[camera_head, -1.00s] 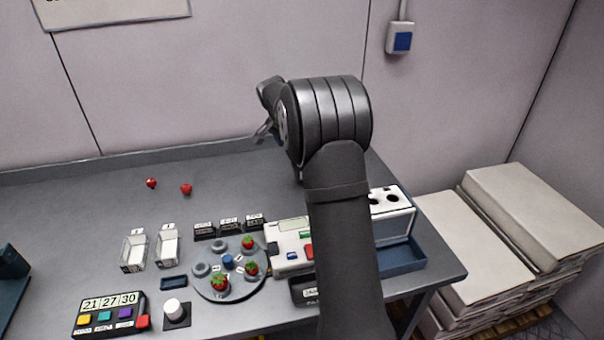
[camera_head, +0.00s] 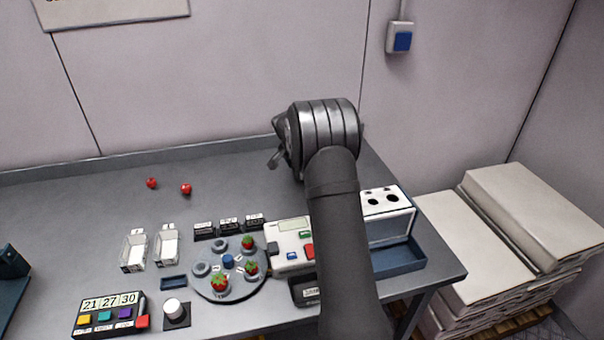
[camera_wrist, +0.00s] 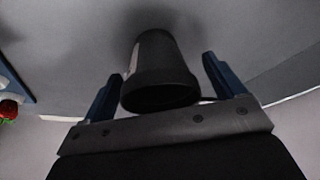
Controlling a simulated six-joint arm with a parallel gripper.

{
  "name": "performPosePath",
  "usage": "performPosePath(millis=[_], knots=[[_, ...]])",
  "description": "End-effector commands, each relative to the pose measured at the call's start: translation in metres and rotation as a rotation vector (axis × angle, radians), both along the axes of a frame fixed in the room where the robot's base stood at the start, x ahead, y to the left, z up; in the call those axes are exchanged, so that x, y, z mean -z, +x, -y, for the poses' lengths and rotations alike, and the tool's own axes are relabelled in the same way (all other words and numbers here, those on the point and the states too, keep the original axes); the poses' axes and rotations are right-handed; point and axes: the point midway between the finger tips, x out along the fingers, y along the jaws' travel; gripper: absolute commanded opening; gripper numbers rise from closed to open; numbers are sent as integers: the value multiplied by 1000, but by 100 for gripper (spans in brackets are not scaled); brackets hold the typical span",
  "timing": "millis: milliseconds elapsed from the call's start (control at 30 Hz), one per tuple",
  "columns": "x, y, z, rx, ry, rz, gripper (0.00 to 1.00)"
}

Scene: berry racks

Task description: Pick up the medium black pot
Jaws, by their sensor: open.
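A black pot (camera_wrist: 160,80) with a pale patch on its left side shows in the wrist view. It lies between the two blue fingers of my open gripper (camera_wrist: 162,68), with a gap visible on each side. I cannot tell its size class from this view. In the head view my gripper (camera_head: 275,158) is mostly hidden behind my own wrist, above the back right of the table. The pot is hidden by my arm there.
On the grey table (camera_head: 90,215) are a round turntable (camera_head: 205,288) with strawberries, a white device (camera_head: 290,232), a button box (camera_head: 108,315), two clear punnets (camera_head: 135,250), and a blue tray (camera_head: 400,262) at right. Two red berries (camera_head: 186,188) lie at the back left.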

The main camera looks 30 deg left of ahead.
Motion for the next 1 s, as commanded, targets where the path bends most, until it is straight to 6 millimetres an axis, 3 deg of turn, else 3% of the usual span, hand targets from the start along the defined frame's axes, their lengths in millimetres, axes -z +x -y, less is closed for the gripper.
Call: performPosePath(millis=[133, 367, 733, 1000], knots=[[-1, 0, 0, 0, 0, 0, 86], [-1, 0, 0, 0, 0, 0, 40], [-5, 0, 0, 0, 1, 1, 40], [-41, 0, -1, 0, 4, 3, 40]])
